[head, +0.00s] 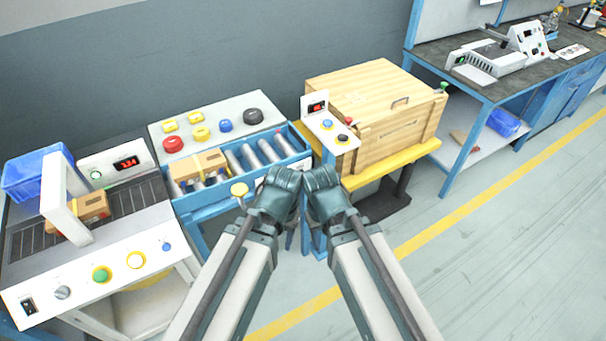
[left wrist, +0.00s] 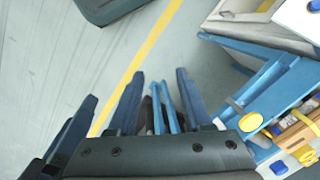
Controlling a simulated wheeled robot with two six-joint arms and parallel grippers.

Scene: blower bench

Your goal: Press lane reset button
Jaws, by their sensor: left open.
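No label that marks a lane reset button can be read. A round yellow button (head: 239,188) sits at the front side of the blue roller lane (head: 205,207), and a yellow disc also shows in the left wrist view (left wrist: 250,122). A small post panel (head: 331,128) at the lane's right end carries a blue, a black and a red button. My left gripper (head: 281,180) is right of the yellow button and in front of the lane, apart from both. It is open and nothing shows in it. My right gripper (head: 322,181) is beside it, its fingers hidden.
A parcel (head: 200,165) lies on the lane's rollers. A board (head: 219,121) with coloured round parts is behind. A control bench (head: 92,258) with buttons stands left. A wooden crate (head: 377,110) sits on a yellow-edged stand at right. The floor (head: 500,230) at right is clear.

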